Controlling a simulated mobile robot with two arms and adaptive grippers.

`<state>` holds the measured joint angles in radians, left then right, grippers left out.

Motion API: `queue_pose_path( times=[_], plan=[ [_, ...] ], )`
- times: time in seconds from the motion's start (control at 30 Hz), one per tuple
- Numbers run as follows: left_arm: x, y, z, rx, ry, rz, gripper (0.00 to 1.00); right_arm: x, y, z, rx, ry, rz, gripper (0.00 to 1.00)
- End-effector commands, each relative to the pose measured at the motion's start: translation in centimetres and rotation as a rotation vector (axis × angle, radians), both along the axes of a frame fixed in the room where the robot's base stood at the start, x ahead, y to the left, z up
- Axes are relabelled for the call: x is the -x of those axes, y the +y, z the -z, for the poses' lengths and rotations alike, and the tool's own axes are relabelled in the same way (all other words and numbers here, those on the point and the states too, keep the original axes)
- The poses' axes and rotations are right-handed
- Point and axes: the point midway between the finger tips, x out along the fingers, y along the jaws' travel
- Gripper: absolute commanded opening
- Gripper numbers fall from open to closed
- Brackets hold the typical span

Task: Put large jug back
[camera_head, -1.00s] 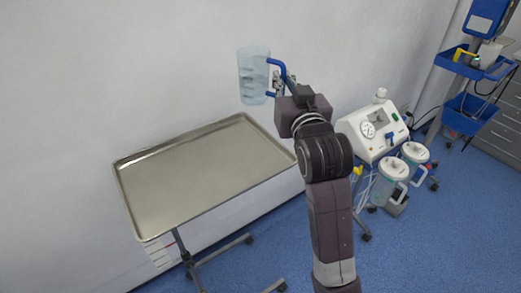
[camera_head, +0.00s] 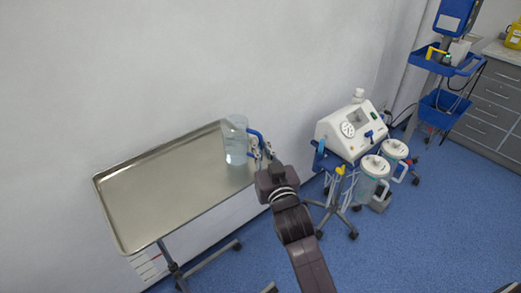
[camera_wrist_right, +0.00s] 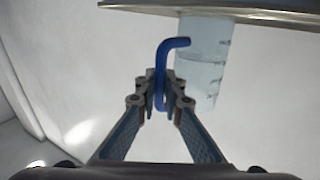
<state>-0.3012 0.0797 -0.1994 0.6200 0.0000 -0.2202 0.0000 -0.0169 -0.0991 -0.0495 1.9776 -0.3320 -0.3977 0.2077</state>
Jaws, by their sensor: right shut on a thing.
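The large jug (camera_head: 235,140) is clear with a blue handle (camera_head: 256,137) on its right side. In the head view it appears upright at the right end of the steel tray table (camera_head: 150,198). I cannot tell whether its base touches the tray. My right gripper (camera_head: 262,154) is shut on the handle. The right wrist view shows the fingers (camera_wrist_right: 160,92) on either side of the blue handle (camera_wrist_right: 162,75), with the jug body (camera_wrist_right: 203,62) beside them and the tray edge (camera_wrist_right: 250,12) near it. My left gripper is not in view.
A white suction machine (camera_head: 350,130) on a wheeled stand is right of the tray, with two lidded canisters (camera_head: 372,175) beside it. A blue-shelved cart (camera_head: 440,62) and grey drawers (camera_head: 490,110) stand at the far right. The tray's left and middle are bare.

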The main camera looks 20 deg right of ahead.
Motion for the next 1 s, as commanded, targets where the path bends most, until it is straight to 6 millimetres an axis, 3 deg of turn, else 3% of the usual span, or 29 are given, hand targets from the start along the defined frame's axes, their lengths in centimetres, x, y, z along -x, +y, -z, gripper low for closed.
queue_pose_path(
  times=[0.13, 0.53, 0.57, 0.7, 1.0],
  plan=[
    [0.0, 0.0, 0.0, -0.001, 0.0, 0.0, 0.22, 0.0, 0.0, 1.5, -0.001, -0.002, 0.001, 0.0],
    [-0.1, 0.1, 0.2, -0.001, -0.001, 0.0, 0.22, 0.0, 0.0, 1.9, -0.001, -0.003, 0.0, 0.0],
    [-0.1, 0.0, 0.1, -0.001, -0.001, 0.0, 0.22, 0.0, 0.0, 1.9, -0.001, -0.002, 0.0, 0.11],
    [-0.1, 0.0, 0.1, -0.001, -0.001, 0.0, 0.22, 0.0, 0.0, 1.9, 0.0, -0.002, 0.0, 0.25],
    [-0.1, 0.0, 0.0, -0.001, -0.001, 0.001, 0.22, 0.0, 0.0, 1.6, 0.0, -0.002, 0.0, 0.25]
  ],
)
